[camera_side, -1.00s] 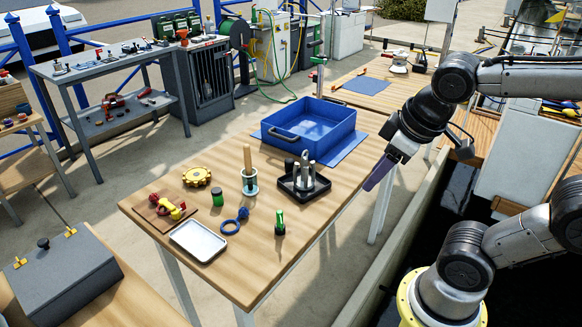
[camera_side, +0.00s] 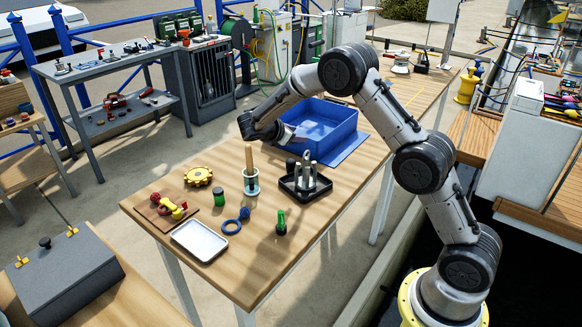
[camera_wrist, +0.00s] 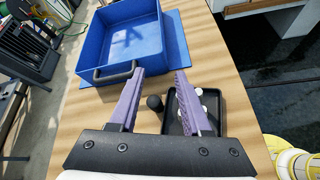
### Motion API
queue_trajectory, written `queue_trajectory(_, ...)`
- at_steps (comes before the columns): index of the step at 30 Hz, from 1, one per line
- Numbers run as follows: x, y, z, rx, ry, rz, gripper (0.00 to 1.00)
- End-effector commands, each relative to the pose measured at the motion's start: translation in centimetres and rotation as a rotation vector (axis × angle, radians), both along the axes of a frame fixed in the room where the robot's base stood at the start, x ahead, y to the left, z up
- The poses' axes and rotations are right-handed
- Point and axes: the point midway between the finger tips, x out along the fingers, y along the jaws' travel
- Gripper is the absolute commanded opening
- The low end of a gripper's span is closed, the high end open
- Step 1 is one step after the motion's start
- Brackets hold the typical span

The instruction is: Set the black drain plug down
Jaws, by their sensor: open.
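A small black plug-like piece (camera_wrist: 154,102) stands on the wooden table beside the black tray; in the side view it shows as a dark shape (camera_side: 290,164) at the tray's back left edge. I take it to be the drain plug. My gripper (camera_wrist: 160,73) is open, with its two purple fingers apart and nothing between the tips. In the side view my gripper (camera_side: 289,135) is over the table near the front of the blue bin, above and behind the plug. The black tray (camera_side: 312,197) holds several pale upright pieces.
The blue bin (camera_side: 338,133) lies beyond the tray on a blue mat (camera_side: 352,148). The table's front right is bare.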

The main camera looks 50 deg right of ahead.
Motion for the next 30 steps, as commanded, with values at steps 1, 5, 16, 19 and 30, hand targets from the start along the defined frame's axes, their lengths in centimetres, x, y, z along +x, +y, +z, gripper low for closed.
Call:
queue_trajectory(1,1.2,-0.5,-2.3,-0.032,0.055,0.029,0.48)
queue_trajectory(5,3.3,-1.5,-7.3,-0.098,0.170,0.097,0.48)
queue_trajectory(16,4.6,-2.4,-13.4,-0.148,0.292,0.160,0.48)
queue_trajectory(19,4.6,-2.9,-13.7,-0.148,0.293,0.160,0.48)
queue_trajectory(30,4.9,-6.6,-15.2,-0.146,0.292,0.159,0.48)
